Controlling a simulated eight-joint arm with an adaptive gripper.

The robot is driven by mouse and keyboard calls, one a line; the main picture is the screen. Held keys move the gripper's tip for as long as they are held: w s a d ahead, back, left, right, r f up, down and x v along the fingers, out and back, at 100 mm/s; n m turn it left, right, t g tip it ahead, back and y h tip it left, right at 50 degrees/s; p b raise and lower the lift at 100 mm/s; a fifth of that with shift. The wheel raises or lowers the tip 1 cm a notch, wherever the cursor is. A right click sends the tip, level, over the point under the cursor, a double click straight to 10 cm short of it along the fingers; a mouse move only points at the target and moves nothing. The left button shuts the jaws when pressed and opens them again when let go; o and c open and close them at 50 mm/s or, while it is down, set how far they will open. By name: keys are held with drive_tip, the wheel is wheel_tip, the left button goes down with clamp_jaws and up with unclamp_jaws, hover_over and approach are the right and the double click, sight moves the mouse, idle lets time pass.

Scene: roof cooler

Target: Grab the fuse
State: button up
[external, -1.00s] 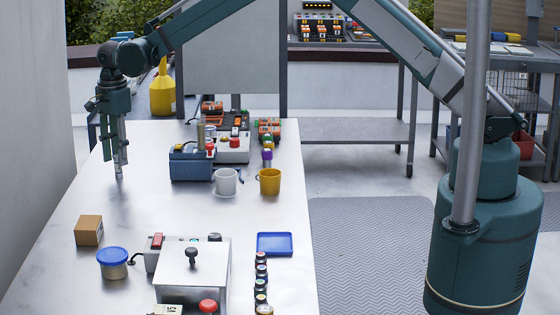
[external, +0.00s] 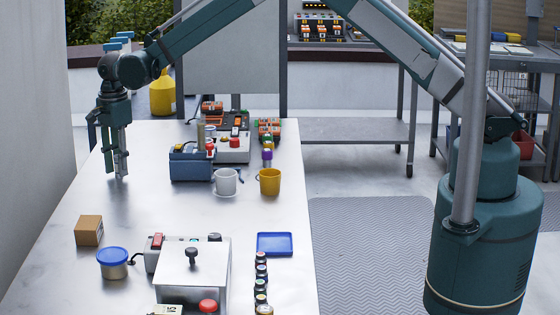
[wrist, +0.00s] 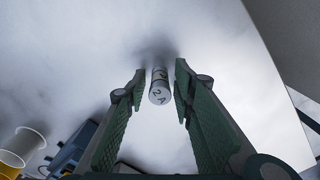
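The fuse (wrist: 159,91) is a small pale cylinder with dark markings on its end. In the wrist view it appears upright on the shiny table, between the two fingers of my gripper (wrist: 160,76). A narrow gap shows on each side of it, so the fingers are open and not pressed on it. In the external view my gripper (external: 119,172) points down at the left part of the table, its tips close to the surface. The fuse is mostly hidden by the fingers there.
A blue box with buttons (external: 190,166), a white cup (external: 226,183) and a yellow mug (external: 269,182) stand right of my gripper. A cardboard box (external: 89,230) and a blue-lidded tub (external: 112,264) are nearer the camera. The table (external: 150,205) around the fuse is clear.

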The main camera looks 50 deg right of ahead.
drive_tip(key=c, duration=0.7)
drive_tip(key=shift+o, duration=0.2)
drive_tip(key=shift+r, duration=5)
